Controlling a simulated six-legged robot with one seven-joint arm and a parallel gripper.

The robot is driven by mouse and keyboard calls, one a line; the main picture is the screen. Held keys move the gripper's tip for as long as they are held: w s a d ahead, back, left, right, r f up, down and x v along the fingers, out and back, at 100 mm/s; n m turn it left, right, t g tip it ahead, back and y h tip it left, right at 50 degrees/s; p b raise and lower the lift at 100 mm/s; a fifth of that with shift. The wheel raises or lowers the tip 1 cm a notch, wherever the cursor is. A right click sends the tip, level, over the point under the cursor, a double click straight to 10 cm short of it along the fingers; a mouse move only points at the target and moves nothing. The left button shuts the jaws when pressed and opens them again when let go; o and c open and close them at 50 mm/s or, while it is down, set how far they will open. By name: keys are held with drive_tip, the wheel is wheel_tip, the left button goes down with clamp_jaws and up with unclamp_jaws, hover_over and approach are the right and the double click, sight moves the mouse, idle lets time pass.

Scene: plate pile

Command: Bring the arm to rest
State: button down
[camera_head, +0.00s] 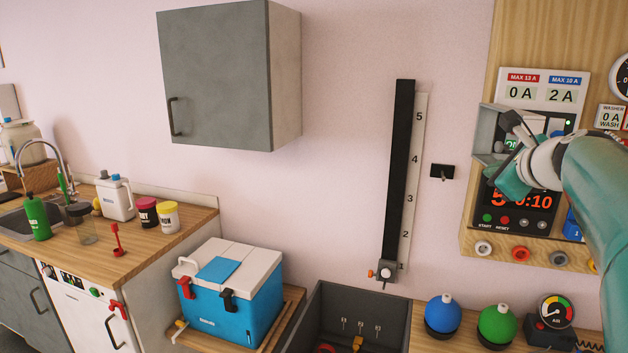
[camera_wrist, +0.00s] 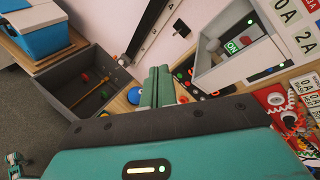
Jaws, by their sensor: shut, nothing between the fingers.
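My arm comes in from the right edge in the head view, teal with a white wrist joint. My gripper (camera_head: 507,178) is in front of the wall panel, partly covering it. In the wrist view my gripper (camera_wrist: 157,82) shows its two teal fingers pressed together, with nothing between them. An open-fronted grey box (camera_wrist: 226,78) with an ON label and a red knob inside is right of the fingers. The same grey box (camera_head: 486,131) is partly hidden behind my gripper in the head view.
The wooden panel (camera_head: 538,30) carries displays and buttons. Below are a dark open bin (camera_head: 320,305), blue ball (camera_head: 442,312), green ball (camera_head: 497,322) and gauge (camera_head: 556,311). A blue cooler (camera_head: 232,305) stands left. The wall between the cabinet (camera_head: 213,75) and scale (camera_head: 403,180) is clear.

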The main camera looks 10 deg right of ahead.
drive_tip(key=s+a+f+n+g+y, duration=0.25)
drive_tip(key=a+f+n, duration=0.4)
drive_tip(key=a, duration=0.35)
drive_tip(key=s+a+f+n+g+y, duration=0.1)
drive_tip(key=s+a+f+n, duration=0.35)
drive_tip(key=a+n, duration=0.5)
drive_tip(key=s+a+f+n+g, duration=0.4)
drive_tip(key=s+a+f+n, duration=0.6)
drive_tip(key=s+f+n, duration=0.2)
wheel_tip(320, 180, down, 2)
drive_tip(key=shift+s+a+f+n+h, duration=0.1)
drive_tip(key=shift+s+a+n+h, duration=0.05)
drive_tip(key=shift+s+n+h, duration=0.3)
